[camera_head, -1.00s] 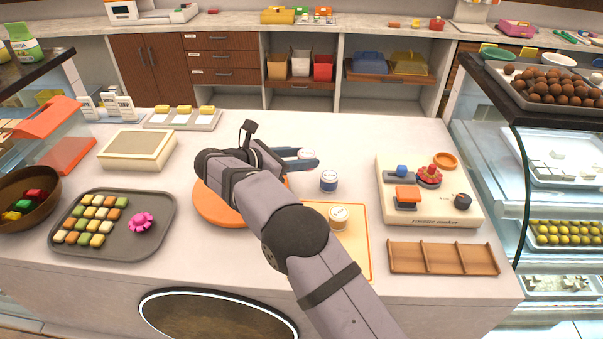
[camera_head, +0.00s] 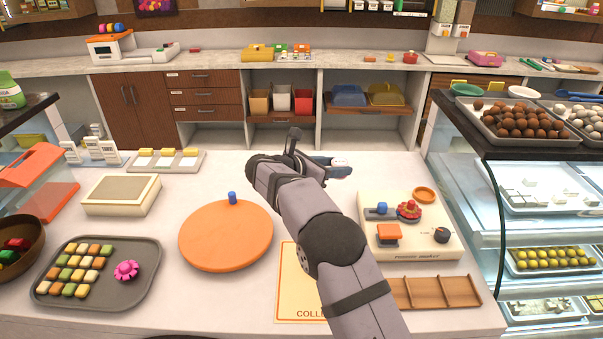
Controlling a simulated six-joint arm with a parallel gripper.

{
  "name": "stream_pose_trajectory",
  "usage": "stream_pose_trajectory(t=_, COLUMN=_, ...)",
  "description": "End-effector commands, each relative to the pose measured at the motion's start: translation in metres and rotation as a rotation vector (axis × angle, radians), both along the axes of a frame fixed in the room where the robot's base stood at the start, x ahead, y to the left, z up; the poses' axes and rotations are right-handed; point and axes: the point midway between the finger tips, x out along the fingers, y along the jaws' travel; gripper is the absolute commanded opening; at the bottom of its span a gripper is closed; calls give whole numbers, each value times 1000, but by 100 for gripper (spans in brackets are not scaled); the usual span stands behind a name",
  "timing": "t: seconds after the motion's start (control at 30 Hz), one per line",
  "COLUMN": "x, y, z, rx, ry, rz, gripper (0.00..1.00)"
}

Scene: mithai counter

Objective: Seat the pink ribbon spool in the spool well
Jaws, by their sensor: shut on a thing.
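The cream ribbon maker (camera_head: 375,241) is right of my arm. It bears an orange ring (camera_head: 424,195) at its back right corner, a red rosette (camera_head: 409,210), a blue knob (camera_head: 382,208), an orange block (camera_head: 388,232) and a black knob (camera_head: 442,236). I cannot tell for certain which part is the spool well.
An orange round board (camera_head: 226,236) with a blue peg (camera_head: 232,198) lies left of my arm. A sweets tray (camera_head: 148,284) is front left. A wooden divided tray (camera_head: 440,292) lies before the ribbon maker, and a glass case (camera_head: 480,215) borders the right. My arm partly covers a cream mat (camera_head: 295,290).

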Motion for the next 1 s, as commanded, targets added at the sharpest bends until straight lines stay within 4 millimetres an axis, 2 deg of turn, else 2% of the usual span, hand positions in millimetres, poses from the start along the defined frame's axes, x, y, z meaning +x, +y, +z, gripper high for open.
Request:
stream_pose_trajectory(t=0.03, x=6, y=-26, z=10, rx=-1, ry=2, rz=-8, gripper=16)
stream_pose_trajectory(t=0.2, x=22, y=-100, z=14, rx=-1, ry=3, rz=-3, gripper=16)
stream_pose_trajectory(t=0.3, x=24, y=-143, z=13, rx=-1, ry=5, rz=2, gripper=16)
stream_pose_trajectory(t=0.5, x=17, y=-213, z=5, rx=1, ry=4, rz=12, gripper=16)
stream_pose_trajectory(t=0.7, x=6, y=-252, z=-3, rx=1, ry=2, rz=17, gripper=16)
stream_pose_trajectory(t=0.83, x=2, y=-263, z=-7, rx=1, ry=0, rz=18, gripper=16)
stream_pose_trajectory(t=1.0, x=1, y=-266, z=-9, rx=1, ry=-1, rz=19, gripper=16)
